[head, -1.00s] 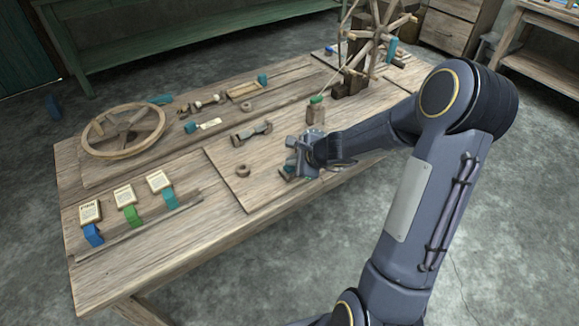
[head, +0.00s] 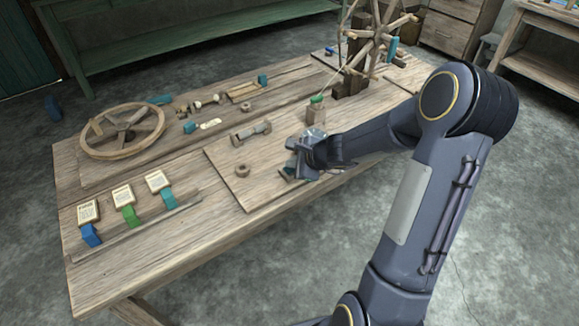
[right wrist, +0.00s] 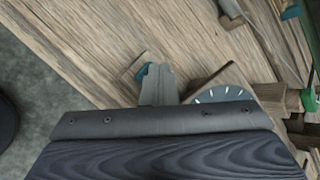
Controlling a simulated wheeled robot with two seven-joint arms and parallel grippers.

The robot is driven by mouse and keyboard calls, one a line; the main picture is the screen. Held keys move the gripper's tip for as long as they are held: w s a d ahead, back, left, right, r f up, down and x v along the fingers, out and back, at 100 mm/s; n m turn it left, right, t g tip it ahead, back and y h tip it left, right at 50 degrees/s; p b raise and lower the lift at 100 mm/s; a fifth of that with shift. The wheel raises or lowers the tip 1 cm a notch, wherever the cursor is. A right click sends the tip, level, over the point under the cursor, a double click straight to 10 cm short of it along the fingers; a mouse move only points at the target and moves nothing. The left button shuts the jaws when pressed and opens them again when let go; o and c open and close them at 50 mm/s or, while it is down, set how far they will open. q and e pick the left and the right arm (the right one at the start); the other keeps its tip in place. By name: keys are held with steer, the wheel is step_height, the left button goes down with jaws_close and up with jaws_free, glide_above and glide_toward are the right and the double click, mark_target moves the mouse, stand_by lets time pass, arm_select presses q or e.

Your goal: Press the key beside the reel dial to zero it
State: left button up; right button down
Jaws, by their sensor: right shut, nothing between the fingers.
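The round dark dial (right wrist: 226,94) with pale tick marks sits on a wooden block in the right wrist view, partly covered by my wrist. Its face (head: 316,133) shows behind my gripper in the head view. A small teal key (right wrist: 142,73) on a wooden base lies left of the dial in the wrist view. My right gripper (right wrist: 158,72) is shut and empty, its fingertips right at the key and overlapping its edge. I cannot tell whether they touch. In the head view the right gripper (head: 297,160) hides most of the key. My left gripper is not in view.
A spoked wooden reel (head: 375,45) stands at the table's far end. A green-topped block (head: 316,108) stands behind the dial. A wooden spool piece (head: 251,131) and a ring (head: 242,170) lie left of my gripper. A large wheel (head: 122,130) and several cards lie farther left.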

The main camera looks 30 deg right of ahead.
mark_target(293, 169)
steer(key=shift+r+p, duration=0.9)
steer(key=shift+r, duration=0.15)
step_height(293, 169, up, 5)
steer(key=p, duration=0.4)
stand_by(0.4)
